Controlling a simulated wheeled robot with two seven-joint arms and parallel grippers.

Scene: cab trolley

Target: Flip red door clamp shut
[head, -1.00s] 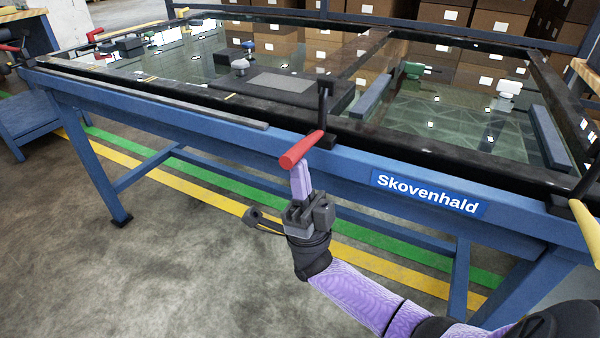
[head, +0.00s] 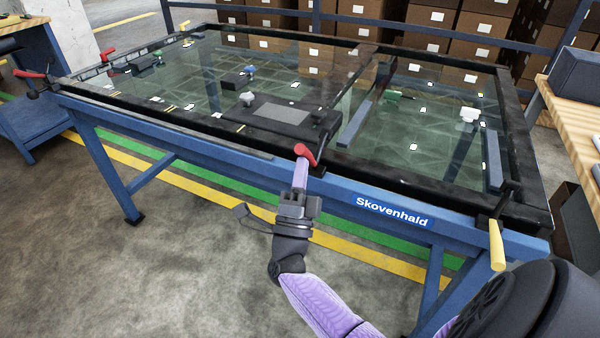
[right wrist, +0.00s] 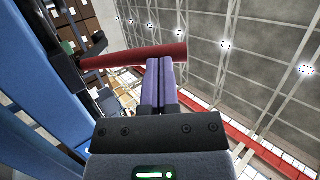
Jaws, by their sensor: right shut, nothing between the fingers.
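The red clamp handle (head: 306,153) is at the front edge of the framed glass panel, above the blue table rail. My right gripper (head: 300,171) is shut and empty, its purple fingers pointing up at the handle from the front. In the right wrist view the red handle (right wrist: 118,59) runs crosswise behind the tips of my shut right fingers (right wrist: 166,66). The tips overlap it; I cannot tell if they press on it. The clamp's dark base is partly hidden behind handle and fingers. My left gripper is not in view.
The black-framed panel (head: 400,170) lies on the blue table (head: 190,138). A yellow-handled clamp (head: 497,245) sits at the front right corner. Other red handles (head: 28,74) are at the left end. A wooden bench (head: 570,125) stands at right. The floor in front is clear.

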